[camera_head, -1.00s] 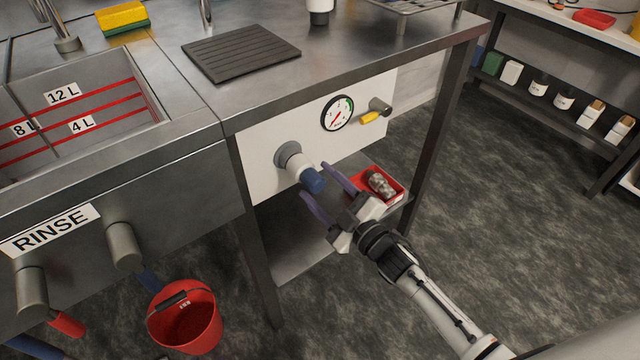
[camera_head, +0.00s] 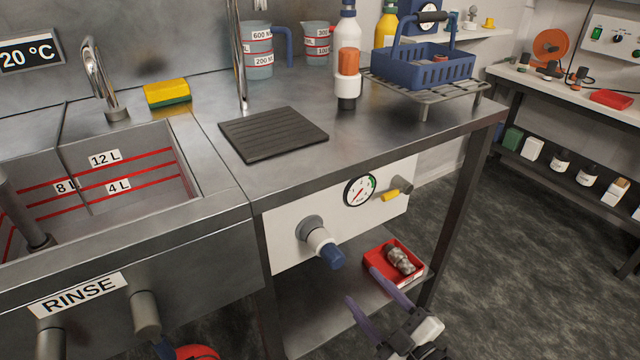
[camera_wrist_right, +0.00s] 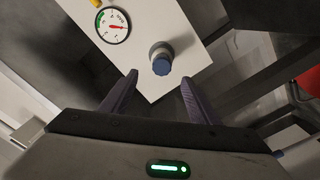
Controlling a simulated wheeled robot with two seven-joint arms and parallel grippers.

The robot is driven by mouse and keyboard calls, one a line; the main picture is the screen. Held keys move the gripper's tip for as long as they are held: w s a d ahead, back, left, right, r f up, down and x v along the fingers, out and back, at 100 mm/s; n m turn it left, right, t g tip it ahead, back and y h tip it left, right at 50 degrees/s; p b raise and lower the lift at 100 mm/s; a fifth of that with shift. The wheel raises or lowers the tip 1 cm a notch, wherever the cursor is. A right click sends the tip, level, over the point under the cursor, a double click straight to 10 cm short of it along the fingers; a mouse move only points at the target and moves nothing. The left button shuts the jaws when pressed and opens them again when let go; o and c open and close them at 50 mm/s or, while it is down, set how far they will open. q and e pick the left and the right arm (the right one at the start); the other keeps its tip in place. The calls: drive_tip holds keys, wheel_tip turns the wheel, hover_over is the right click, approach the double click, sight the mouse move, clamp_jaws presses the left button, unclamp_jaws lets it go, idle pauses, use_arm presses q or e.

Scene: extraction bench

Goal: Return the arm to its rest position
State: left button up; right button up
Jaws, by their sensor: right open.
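My right gripper (camera_head: 372,300) is at the bottom of the head view, its two purple fingers apart and nothing between them. It also shows open in the right wrist view (camera_wrist_right: 160,100). A white panel (camera_head: 290,262) under the bench carries a blue-tipped knob (camera_head: 331,256), apart from and beyond the fingertips. The knob also shows in the wrist view (camera_wrist_right: 161,64), ahead of the gap between the fingers. My left gripper is in neither view.
A gauge (camera_head: 360,190) and a yellow-handled valve (camera_head: 391,195) sit on the panel. A red tray (camera_head: 372,262) with a metal part (camera_head: 400,260) is on the lower shelf, close to my right fingers. The steel bench (camera_head: 365,145) holds a black mat (camera_head: 272,134) and a blue basket (camera_head: 432,73).

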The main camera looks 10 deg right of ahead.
use_arm(q)
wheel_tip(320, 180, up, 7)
drive_tip(key=p, duration=1)
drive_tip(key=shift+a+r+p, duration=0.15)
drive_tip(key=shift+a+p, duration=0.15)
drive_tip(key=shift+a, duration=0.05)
use_arm(e)
drive_tip(key=s+a+f+m+g+h, duration=0.1)
drive_tip(key=s+m+g, duration=0.3)
drive_tip(key=s, duration=0.5)
drive_tip(key=s+a+m+g+h, duration=0.2)
drive_tip(key=s+m+g, duration=0.2)
drive_tip(key=s, duration=0.6)
drive_tip(key=m, duration=0.2)
drive_tip(key=shift+s+a+f+m+h, duration=0.2)
drive_tip(key=shift+f+m+h, duration=0.1)
drive_tip(key=shift+f, duration=0.1)
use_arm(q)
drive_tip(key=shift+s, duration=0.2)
use_arm(e)
drive_tip(key=shift+w, duration=0.1)
drive_tip(key=shift+c, duration=0.2)
